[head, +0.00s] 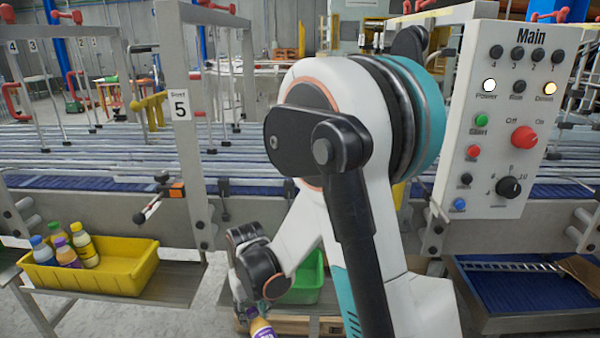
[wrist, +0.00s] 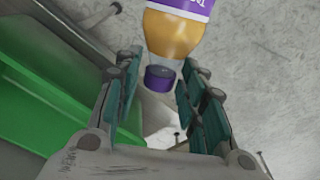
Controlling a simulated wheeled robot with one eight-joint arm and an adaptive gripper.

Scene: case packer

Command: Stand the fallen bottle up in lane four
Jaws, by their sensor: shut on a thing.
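A bottle with amber contents, a purple label and a purple cap (wrist: 175,35) is between the fingers of my gripper (wrist: 158,68) in the wrist view. The fingers are shut on it near its neck, with the cap toward my palm. In the head view the same bottle (head: 262,328) shows at the bottom edge, tilted, below my gripper (head: 252,310); its lower part is cut off. Small number signs, with a 4 (head: 12,46) at the far left, hang above the railed conveyor (head: 90,165). I see no fallen bottle in the lanes; my arm hides part of them.
A yellow bin (head: 135,268) with several bottles stands on a shelf at left. A green bin (head: 308,278) is behind my arm and fills the left of the wrist view (wrist: 50,100).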

